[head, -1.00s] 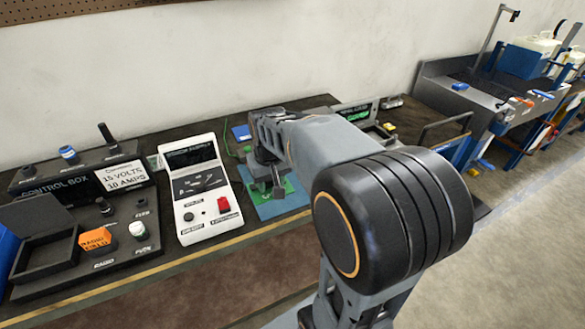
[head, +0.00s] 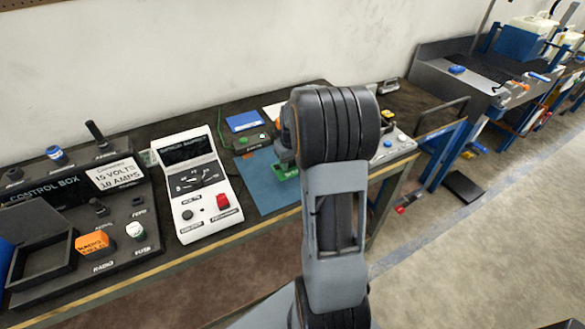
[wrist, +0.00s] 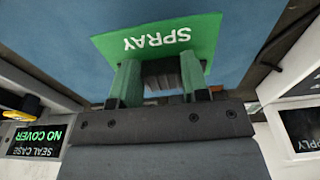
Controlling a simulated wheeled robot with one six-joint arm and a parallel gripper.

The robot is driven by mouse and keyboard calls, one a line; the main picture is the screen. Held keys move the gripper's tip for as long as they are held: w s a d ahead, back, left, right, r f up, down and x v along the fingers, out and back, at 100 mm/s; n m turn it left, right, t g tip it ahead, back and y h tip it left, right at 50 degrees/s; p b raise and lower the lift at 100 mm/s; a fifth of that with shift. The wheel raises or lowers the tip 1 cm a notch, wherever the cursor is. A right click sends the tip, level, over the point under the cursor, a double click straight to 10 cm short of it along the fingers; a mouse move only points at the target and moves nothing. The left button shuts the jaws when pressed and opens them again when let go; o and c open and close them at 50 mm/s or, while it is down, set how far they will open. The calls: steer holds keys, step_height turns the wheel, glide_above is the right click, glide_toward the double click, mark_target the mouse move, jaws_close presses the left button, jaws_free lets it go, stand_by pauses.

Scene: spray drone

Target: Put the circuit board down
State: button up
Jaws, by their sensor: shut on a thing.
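The circuit board is green with white "SPRAY" lettering, upside down in the wrist view (wrist: 155,36). In the head view a small green part of it (head: 286,173) shows at the right part of the blue mat (head: 258,184); my arm hides the rest. My gripper (wrist: 160,78) is shut on the board, with a finger on either side in the wrist view. In the head view most of my gripper is behind my arm. The blue mat fills the background beyond the board in the wrist view. I cannot tell whether the board touches it.
A white tester box (head: 201,190) stands left of the mat, with a black control box (head: 70,185) farther left. A blue-labelled item (head: 243,121) and a dark box with green light (head: 250,141) lie behind the mat. The mat's left part is clear.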

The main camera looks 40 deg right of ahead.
mark_target(293, 166)
steer(key=shift+w+d+f, duration=0.1)
steer(key=shift+d+f, duration=0.15)
steer(key=shift+f, duration=0.1)
steer(key=shift+w+d+f+p, duration=0.1)
steer(key=shift+f+p, duration=0.05)
steer(key=shift+f, duration=0.75)
steer(key=shift+d+f+p, duration=0.1)
steer(key=shift+f+p, duration=0.05)
steer(key=shift+f, duration=0.75)
